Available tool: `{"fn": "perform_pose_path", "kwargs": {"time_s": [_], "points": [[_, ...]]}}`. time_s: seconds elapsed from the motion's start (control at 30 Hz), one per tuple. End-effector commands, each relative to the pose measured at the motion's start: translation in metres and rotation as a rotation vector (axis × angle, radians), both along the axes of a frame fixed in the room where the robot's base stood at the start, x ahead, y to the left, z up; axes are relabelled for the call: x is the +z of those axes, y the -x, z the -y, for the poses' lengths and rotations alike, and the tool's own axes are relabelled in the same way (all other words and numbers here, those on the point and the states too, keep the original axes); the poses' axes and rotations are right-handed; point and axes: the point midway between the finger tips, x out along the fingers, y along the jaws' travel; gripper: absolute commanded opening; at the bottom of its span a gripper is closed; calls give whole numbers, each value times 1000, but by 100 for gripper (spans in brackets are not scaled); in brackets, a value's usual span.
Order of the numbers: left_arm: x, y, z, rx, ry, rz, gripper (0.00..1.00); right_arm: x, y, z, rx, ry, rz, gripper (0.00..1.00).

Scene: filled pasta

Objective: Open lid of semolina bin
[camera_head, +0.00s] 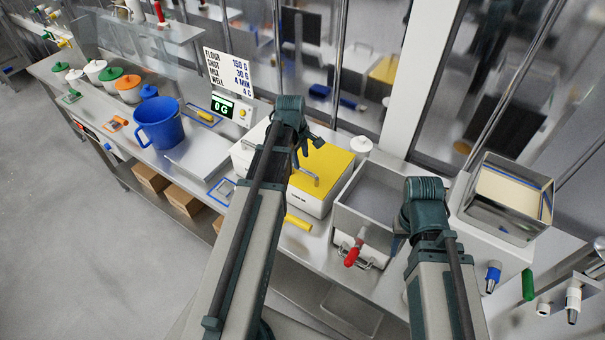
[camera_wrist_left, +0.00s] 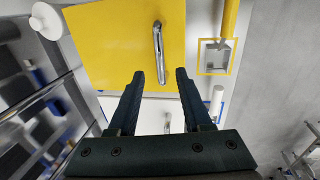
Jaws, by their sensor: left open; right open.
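The bin with the yellow lid (camera_head: 328,166), which I take to be the semolina bin, is a white box (camera_head: 309,201) on the steel counter. The lid lies flat and closed on it, with a metal bar handle (camera_head: 305,176). In the left wrist view the yellow lid (camera_wrist_left: 105,40) fills the upper middle, and its handle (camera_wrist_left: 158,52) lies just ahead of the gap between my fingers. My left gripper (camera_head: 310,145) is open and empty above the lid; it also shows in the left wrist view (camera_wrist_left: 160,76). My right gripper (camera_head: 398,243) is open, partly hidden by its arm, beside the steel basin.
A scoop with a yellow handle (camera_head: 298,222) lies before the bin. A blue jug (camera_head: 160,123) and a scale display (camera_head: 224,106) stand left. A glass partition runs behind.

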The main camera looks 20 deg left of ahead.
Motion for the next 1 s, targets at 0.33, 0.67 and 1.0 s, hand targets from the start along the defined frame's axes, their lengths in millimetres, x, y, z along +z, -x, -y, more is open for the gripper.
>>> {"fn": "perform_pose_path", "kwargs": {"time_s": [0.33,0.67,1.0], "points": [[-50,-9,1,0,0,0,50,-50,0,0,-4,-1,2,50],[-53,-11,1,1,0,0,50,-53,0,0,-4,-1,2,50],[-53,-11,1,0,0,0,3,-53,0,0,-4,-1,2,50]]}}
